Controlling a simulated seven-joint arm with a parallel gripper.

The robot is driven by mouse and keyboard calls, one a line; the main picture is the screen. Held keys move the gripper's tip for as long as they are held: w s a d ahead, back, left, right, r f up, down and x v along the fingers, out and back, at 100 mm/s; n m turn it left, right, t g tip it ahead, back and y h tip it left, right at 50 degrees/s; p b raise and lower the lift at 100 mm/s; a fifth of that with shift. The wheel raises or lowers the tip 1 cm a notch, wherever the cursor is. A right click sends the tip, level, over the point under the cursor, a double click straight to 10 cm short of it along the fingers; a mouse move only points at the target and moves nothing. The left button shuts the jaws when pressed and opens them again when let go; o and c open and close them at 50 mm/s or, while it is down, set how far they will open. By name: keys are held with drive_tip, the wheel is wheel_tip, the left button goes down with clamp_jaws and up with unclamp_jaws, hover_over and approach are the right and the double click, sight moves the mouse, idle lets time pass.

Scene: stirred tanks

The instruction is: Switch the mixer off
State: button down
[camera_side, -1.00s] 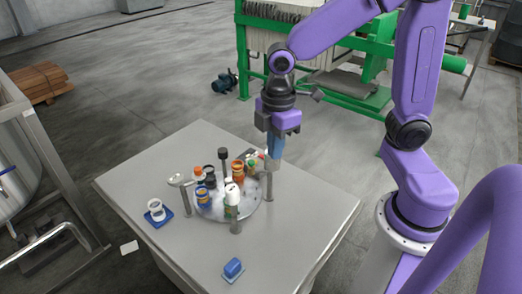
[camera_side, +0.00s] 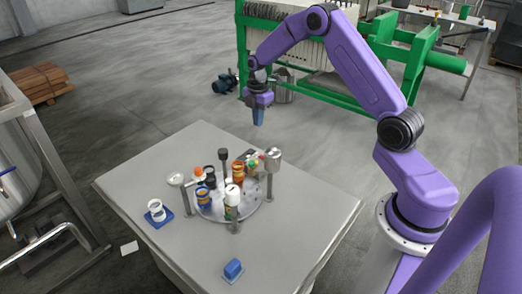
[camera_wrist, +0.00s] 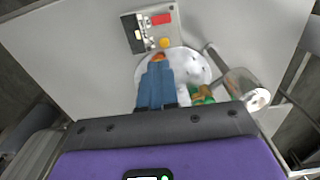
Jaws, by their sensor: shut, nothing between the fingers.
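In the wrist view a small grey control box (camera_wrist: 150,30) shows on the table, with a red panel, an orange knob and a dark strip. I cannot clearly make it out in the side view. A round metal plate (camera_side: 215,212) carries several small bottles and jars. My gripper (camera_side: 258,117) is high above the table's far side, its blue fingers pointing down, shut and empty. In the wrist view the blue fingers (camera_wrist: 156,82) cover part of the pale plate just below the control box in the picture.
Posts stand around the plate, one with a metal cylinder (camera_side: 273,158), another with a black top (camera_side: 223,154). A white cup (camera_side: 156,207) sits on a blue base at the left. A blue block (camera_side: 233,268) lies near the front edge. The table's right side is clear.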

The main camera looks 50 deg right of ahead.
sight(262, 156)
drive_tip(key=shift+w+d+f, duration=0.1)
drive_tip(key=shift+d+f, duration=0.2)
drive_tip(key=shift+d, duration=0.25)
drive_tip(key=shift+w+d+f, duration=0.1)
drive_tip(key=shift+d+f, duration=0.15)
drive_tip(key=shift+d, duration=0.3)
wheel_tip(262, 156, down, 14)
drive_tip(key=shift+f, duration=0.15)
idle(0.4)
drive_tip(key=shift+s, duration=0.15)
drive_tip(key=shift+s+r, duration=0.2)
drive_tip(key=shift+s, duration=0.4)
